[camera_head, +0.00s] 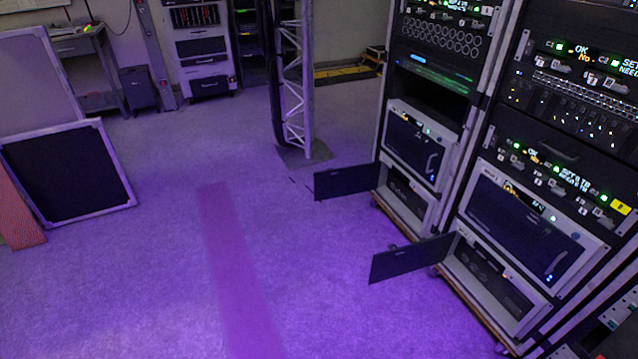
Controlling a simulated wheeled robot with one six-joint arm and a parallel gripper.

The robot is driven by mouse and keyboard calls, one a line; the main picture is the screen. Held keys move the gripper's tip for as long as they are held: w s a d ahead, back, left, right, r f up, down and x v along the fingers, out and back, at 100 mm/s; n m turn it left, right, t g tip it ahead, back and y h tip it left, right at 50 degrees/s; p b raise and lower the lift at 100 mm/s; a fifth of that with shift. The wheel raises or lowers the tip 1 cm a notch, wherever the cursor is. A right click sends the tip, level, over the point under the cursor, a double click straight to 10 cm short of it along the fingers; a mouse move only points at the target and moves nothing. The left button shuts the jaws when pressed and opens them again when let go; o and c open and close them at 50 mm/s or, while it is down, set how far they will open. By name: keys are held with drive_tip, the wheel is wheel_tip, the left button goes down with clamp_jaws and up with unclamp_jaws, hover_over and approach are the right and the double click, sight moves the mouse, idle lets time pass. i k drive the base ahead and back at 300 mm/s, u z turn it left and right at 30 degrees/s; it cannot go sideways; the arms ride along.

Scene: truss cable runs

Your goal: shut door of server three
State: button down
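Two dark, flat door panels stand swung open to the left from the low bays of the racks on the right. The nearer open door (411,258) belongs to the low bay (492,284) of the near rack. The farther open door (347,180) belongs to the low bay (405,192) of the rack behind it. Above these bays are a near server unit (520,222) and a far server unit (415,148), both with closed dark fronts and handles. Small labels are too blurred to tell which is server three. My gripper is not in view.
A lattice truss post (294,80) stands on a base plate behind the farther door. Framed dark panels (68,172) lean at the left. A cabinet (202,48) and a desk (85,45) stand at the back. The purple-lit floor (290,265) left of the doors is clear.

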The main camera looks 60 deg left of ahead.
sight(363, 177)
drive_tip(key=u, duration=2.75)
drive_tip(key=i, duration=5.15)
drive_tip(key=z, duration=3.4)
